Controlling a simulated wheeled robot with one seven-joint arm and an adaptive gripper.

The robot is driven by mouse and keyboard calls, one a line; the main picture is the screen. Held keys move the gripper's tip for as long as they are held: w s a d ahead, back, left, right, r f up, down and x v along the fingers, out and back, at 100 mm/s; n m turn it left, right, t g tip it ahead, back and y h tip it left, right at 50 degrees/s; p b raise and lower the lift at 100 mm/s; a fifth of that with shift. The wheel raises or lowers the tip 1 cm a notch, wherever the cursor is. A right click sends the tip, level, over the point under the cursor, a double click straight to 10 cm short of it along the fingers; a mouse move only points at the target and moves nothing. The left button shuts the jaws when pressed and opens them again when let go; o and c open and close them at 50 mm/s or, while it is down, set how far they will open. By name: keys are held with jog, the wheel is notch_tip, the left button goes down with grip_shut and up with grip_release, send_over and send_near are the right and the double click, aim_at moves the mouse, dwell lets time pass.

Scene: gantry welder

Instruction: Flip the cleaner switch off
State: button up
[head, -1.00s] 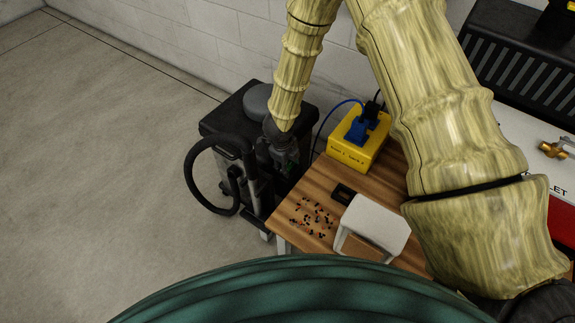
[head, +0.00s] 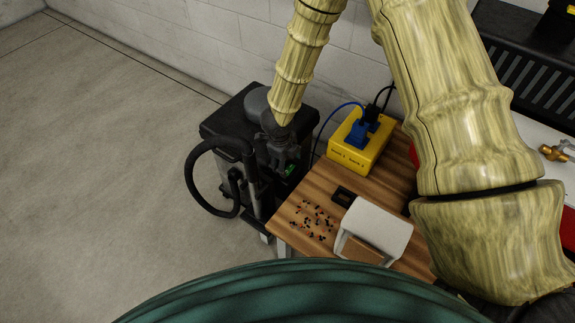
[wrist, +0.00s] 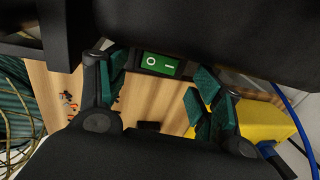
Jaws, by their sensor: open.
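The cleaner (head: 222,128) is a black unit with a hose, standing against the wall left of the wooden table. Its green rocker switch (wrist: 160,65), marked O and I, shows at the top middle of the wrist view, in a black housing. I cannot tell which side is pressed. A small bright green spot (head: 290,171) shows beside my gripper in the head view. My gripper (wrist: 160,92) is open and empty, its teal-padded fingers on either side of the switch in the wrist view. In the head view my gripper (head: 284,160) is in front of the cleaner and partly covers it.
The wooden table (head: 292,237) holds a yellow power box (head: 358,152) with a blue plug, a white holder (head: 378,226), a small black box (head: 343,196) and several tiny parts. The cleaner's black hose (head: 197,190) loops at left. Floor farther left is clear.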

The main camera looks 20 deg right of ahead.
notch_tip(320, 180, up, 8)
jog(key=a, duration=0.1)
jog(key=shift+s+a, duration=0.15)
jog(key=shift+s, duration=0.3)
